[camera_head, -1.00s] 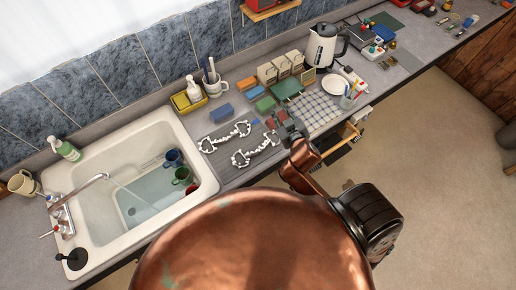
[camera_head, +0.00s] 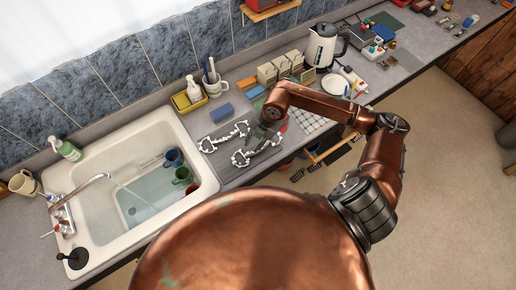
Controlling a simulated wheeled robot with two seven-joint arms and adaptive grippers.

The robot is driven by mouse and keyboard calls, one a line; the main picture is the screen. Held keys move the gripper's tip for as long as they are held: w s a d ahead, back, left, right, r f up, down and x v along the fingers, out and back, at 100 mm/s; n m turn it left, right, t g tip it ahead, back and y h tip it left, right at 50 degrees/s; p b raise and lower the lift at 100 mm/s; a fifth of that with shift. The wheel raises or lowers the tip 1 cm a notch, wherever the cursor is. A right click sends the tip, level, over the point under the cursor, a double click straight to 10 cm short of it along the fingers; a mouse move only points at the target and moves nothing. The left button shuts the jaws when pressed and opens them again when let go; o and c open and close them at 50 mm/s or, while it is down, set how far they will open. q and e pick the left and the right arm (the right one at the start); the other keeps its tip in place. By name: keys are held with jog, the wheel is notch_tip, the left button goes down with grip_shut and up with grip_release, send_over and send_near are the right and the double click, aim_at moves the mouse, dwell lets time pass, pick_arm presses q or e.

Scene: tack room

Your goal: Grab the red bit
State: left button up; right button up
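Two bits with pale, beaded-looking outlines lie on the grey counter right of the sink: one further left (camera_head: 222,137) and one nearer the front (camera_head: 242,158). Neither shows clear red at this size. A small red patch (camera_head: 284,127) shows just right of my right gripper; I cannot tell what it belongs to. My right gripper (camera_head: 261,138) points down over the right part of the front bit and hides some of it. Whether its fingers touch the bit, or are open or shut, is too small to tell. My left gripper is out of view.
The white sink (camera_head: 203,150) with water and mugs is at left. A blue block (camera_head: 222,111), a yellow tray (camera_head: 189,106) and a white mug (camera_head: 214,90) stand behind the bits. A kettle (camera_head: 321,46) and checked cloth (camera_head: 306,121) are to the right.

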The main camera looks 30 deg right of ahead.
jog(key=m+h, duration=0.1)
jog(key=h, duration=0.1)
send_over(265, 145)
jog(key=shift+s+a+f, duration=0.15)
jog(key=shift+s+a, duration=0.2)
jog(key=shift+s, duration=0.1)
jog(key=shift+d+f, duration=0.25)
jog(key=shift+f, duration=0.55)
jog(key=f+p, duration=0.1)
jog(key=f, duration=0.2)
jog(key=f+p, duration=0.1)
jog(key=f, duration=0.1)
jog(key=shift+w+d+p, duration=0.3)
jog(key=shift+w+p, duration=0.05)
jog(key=shift+w, duration=0.05)
jog(key=shift+w+f, duration=0.1)
jog(key=shift+f, duration=0.5)
jog(key=shift+c, duration=0.5)
grip_shut()
